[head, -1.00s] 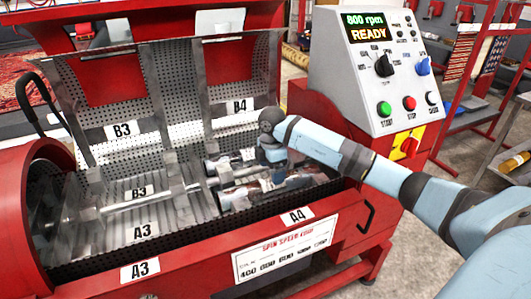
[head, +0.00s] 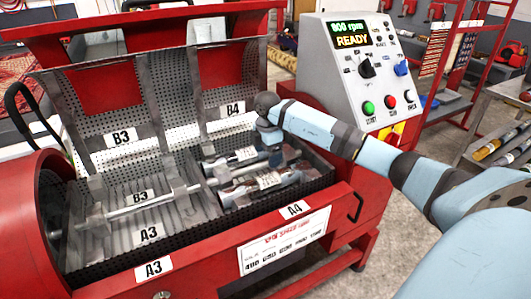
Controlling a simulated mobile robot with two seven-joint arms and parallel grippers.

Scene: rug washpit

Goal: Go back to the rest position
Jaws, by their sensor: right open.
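My right arm comes in from the right and reaches over the open red spin machine (head: 210,275). Its wrist bends down over the right part of the tub, so the right gripper (head: 284,158) is small and partly hidden by its own wrist. Its jaws are apart. Just below it, in the section marked A4 and B4, lie two grey labelled cylinders: a rear one (head: 236,158) and a front one (head: 262,182). I cannot tell whether the gripper touches either. My left gripper is not in view.
The perforated lid (head: 180,105) stands open behind the tub. The control panel (head: 372,75) at the right reads 800 rpm READY, close behind my arm. A black handle (head: 358,207) sticks out at the front right. A rack (head: 480,145) with rolls stands at far right.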

